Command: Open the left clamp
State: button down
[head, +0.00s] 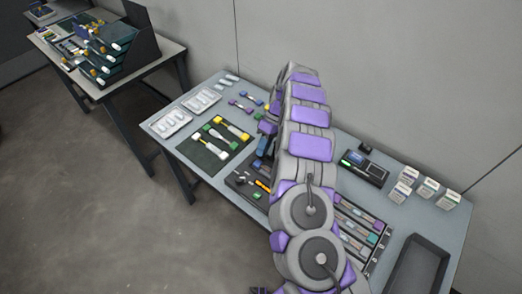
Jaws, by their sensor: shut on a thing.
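My arm runs up the middle of the head view and folds over the table. Its end, with my gripper (267,128), shows only in part at the arm's left edge. The fingertips are too small and covered to make out. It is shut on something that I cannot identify. Just below it, a small dark and blue device (262,148) shows, partly hidden behind the arm. The left clamp cannot be made out.
On the table (215,176), left of my arm, lie a dark mat (204,152) with yellow, green and white tools and white trays (172,122). To the right stand a device with a screen (364,168), small boxes (428,187), a compartment tray (357,238) and an empty dark tray (418,270).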

jog(key=shift+w+d+g, duration=0.2)
jog(key=shift+d+g, duration=0.1)
jog(key=shift+g, duration=0.2)
jog(key=shift+w+y, duration=0.1)
jog(key=shift+y, duration=0.3)
jog(key=c, duration=1.2)
grip_release()
jog(key=shift+d, duration=0.1)
jog(key=shift+o, duration=0.2)
